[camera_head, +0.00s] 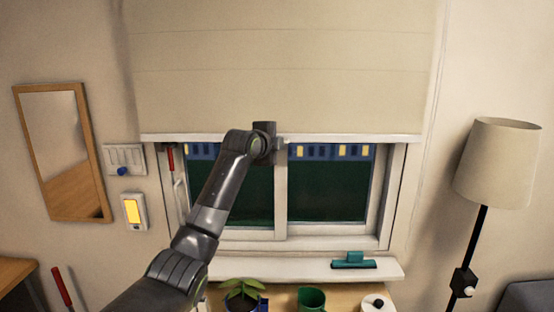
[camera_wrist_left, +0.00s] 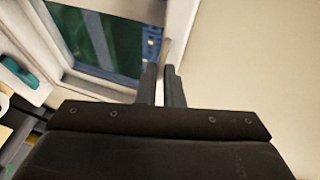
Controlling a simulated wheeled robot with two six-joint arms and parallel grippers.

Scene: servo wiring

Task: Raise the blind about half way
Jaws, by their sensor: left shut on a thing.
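The cream blind (camera_head: 280,70) hangs over the upper part of the window (camera_head: 325,190), with its pale bottom bar (camera_head: 350,138) level across the frame. The lower panes are uncovered. My left gripper (camera_head: 264,135) is at the middle of the bottom bar and is shut on it. In the left wrist view the fingers (camera_wrist_left: 163,85) are close together at the bar, with the blind's cloth (camera_wrist_left: 250,70) to the right. The exact contact is hidden by the gripper. My right gripper is not in view.
A sill (camera_head: 300,269) holds a teal squeegee (camera_head: 353,261). Below are a plant (camera_head: 242,290) and a green mug (camera_head: 311,298). A mirror (camera_head: 62,150) and switches (camera_head: 125,158) are on the left wall; a floor lamp (camera_head: 498,165) stands at right.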

